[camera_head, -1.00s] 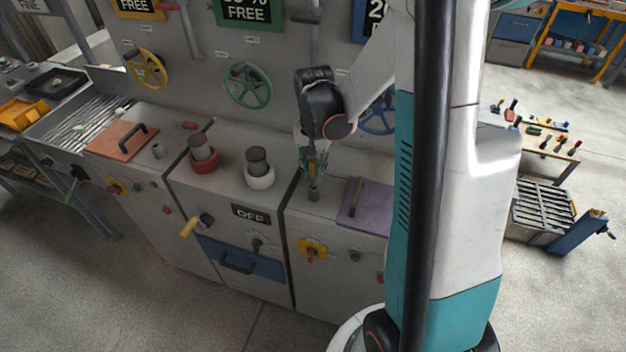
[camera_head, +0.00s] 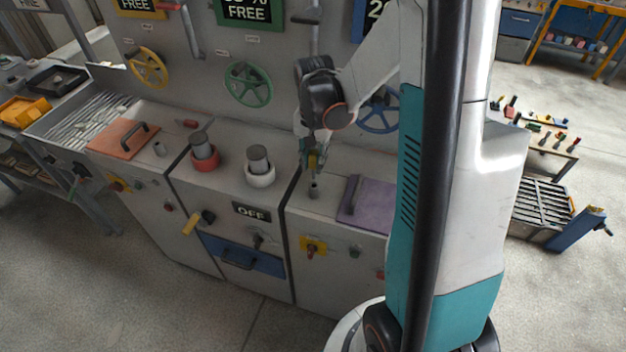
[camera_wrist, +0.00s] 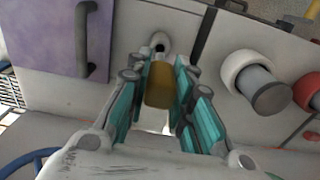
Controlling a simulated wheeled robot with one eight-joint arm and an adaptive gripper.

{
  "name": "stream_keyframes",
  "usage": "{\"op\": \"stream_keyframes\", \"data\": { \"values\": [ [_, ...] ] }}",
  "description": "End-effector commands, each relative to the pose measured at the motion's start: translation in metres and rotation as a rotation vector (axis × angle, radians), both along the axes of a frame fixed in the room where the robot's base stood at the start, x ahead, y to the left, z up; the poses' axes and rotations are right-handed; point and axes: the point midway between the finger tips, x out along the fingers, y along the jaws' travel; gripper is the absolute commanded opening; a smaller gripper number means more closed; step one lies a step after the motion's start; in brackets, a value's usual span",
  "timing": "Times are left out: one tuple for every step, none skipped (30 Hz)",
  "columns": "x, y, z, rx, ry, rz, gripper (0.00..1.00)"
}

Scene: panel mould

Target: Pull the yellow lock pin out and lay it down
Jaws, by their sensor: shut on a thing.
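My gripper (camera_head: 313,163) is shut on the yellow lock pin (camera_wrist: 159,84). The wrist view shows the pin's yellow body between the two teal-padded fingers. In the head view the pin is small and partly hidden by the fingers. Below it stands a short grey socket (camera_head: 314,190) on the cabinet top. The socket also shows in the wrist view (camera_wrist: 160,40), with a dark mouth just beyond the pin. The pin appears above the socket; whether any thin lower part is still inside I cannot tell.
A purple plate with a dark handle (camera_head: 373,203) lies right of the socket. A white-collared post (camera_head: 259,167) and a red-collared post (camera_head: 203,151) stand to the left. Handwheels (camera_head: 248,84) are on the panel behind. Bare cabinet top (camera_head: 330,208) surrounds the socket.

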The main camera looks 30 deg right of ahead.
Motion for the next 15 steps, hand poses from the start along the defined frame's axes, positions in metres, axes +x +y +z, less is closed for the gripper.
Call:
{"op": "stream_keyframes", "data": {
  "values": [
    [0.000, 0.000, 0.000, 0.000, 0.000, 0.000, 0.00],
    [0.000, 0.000, 0.000, 0.000, 0.000, 0.000, 0.00],
    [0.000, 0.000, 0.001, 0.000, 0.000, 0.000, 0.00],
    [0.000, 0.000, 0.001, 0.000, 0.000, 0.000, 0.00],
    [0.000, 0.000, 0.002, 0.000, 0.000, 0.000, 0.00],
    [0.000, 0.000, 0.004, 0.000, 0.000, 0.000, 0.00],
    [0.000, 0.000, 0.006, 0.000, 0.000, 0.000, 0.00],
    [0.000, 0.000, 0.007, 0.000, 0.000, 0.000, 0.00],
    [0.000, 0.000, 0.010, 0.000, 0.000, 0.000, 0.00],
    [0.000, 0.000, 0.013, 0.000, 0.000, 0.000, 0.00],
    [0.000, 0.000, 0.015, 0.000, 0.000, 0.000, 0.00],
    [0.000, 0.000, 0.018, 0.000, 0.000, 0.000, 0.00],
    [0.000, 0.000, 0.020, 0.000, 0.000, 0.000, 0.00],
    [0.000, 0.000, 0.022, 0.000, 0.000, 0.000, 0.00],
    [0.000, 0.000, 0.025, 0.000, 0.000, 0.000, 0.00]
  ]
}}
